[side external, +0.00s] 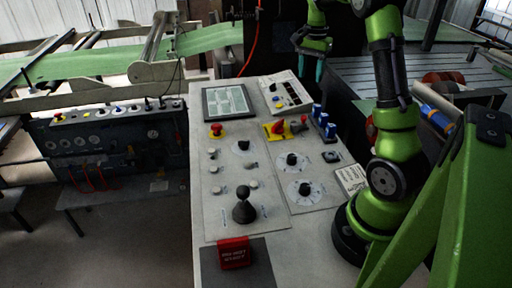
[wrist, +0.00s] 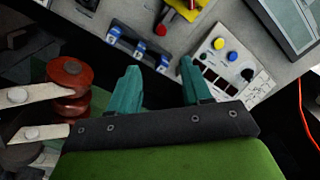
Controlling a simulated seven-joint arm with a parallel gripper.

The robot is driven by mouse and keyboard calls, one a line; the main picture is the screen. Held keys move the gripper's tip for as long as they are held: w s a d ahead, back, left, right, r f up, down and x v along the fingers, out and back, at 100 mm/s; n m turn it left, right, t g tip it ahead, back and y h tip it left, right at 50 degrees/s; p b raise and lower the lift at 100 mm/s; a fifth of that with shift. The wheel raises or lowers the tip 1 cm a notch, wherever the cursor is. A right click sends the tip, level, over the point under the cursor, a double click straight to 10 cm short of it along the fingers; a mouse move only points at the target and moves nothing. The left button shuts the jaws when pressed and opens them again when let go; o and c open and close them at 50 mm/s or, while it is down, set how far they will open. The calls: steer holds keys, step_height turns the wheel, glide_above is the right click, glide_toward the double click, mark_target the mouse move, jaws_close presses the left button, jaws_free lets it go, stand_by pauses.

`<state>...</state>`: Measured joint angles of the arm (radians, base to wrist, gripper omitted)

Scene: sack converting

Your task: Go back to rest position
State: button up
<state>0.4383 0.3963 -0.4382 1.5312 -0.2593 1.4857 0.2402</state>
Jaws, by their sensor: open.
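My gripper (side external: 320,70) hangs above the far right part of the control console (side external: 215,270) in the side external view, pointing down. Its two teal fingers are apart with nothing between them, and they also show in the wrist view (wrist: 158,82). In the wrist view the fingers point toward a row of blue-topped switches (wrist: 140,46) and a pale panel with yellow and blue buttons (wrist: 236,62). The fingers look clear of both.
The console carries a screen (side external: 226,102), a red emergency button (side external: 216,130), a red-handled switch on a yellow plate (side external: 278,130), a black joystick (side external: 244,208) and a red sign box (side external: 234,253). Red rollers (wrist: 68,75) are left in the wrist view. A red-orange cable (side external: 252,45) hangs behind.

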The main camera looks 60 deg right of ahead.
step_height(320, 180, up, 2)
steer(key=shift+d, duration=0.1)
stand_by(0.4)
steer(key=s+a+r+n+t, duration=0.1)
steer(key=a+n, duration=0.3)
steer(key=a, duration=0.7)
steer(key=s+a+r+n+t+y, duration=0.1)
steer(key=s+a+n+t, duration=0.2)
steer(key=a, duration=0.8)
steer(key=s+a+r+n+t+y, duration=0.1)
steer(key=s+a+n+t, duration=0.2)
steer(key=a+n, duration=0.4)
steer(key=s+a, duration=0.1)
steer(key=a, duration=0.4)
steer(key=shift+r, duration=0.2)
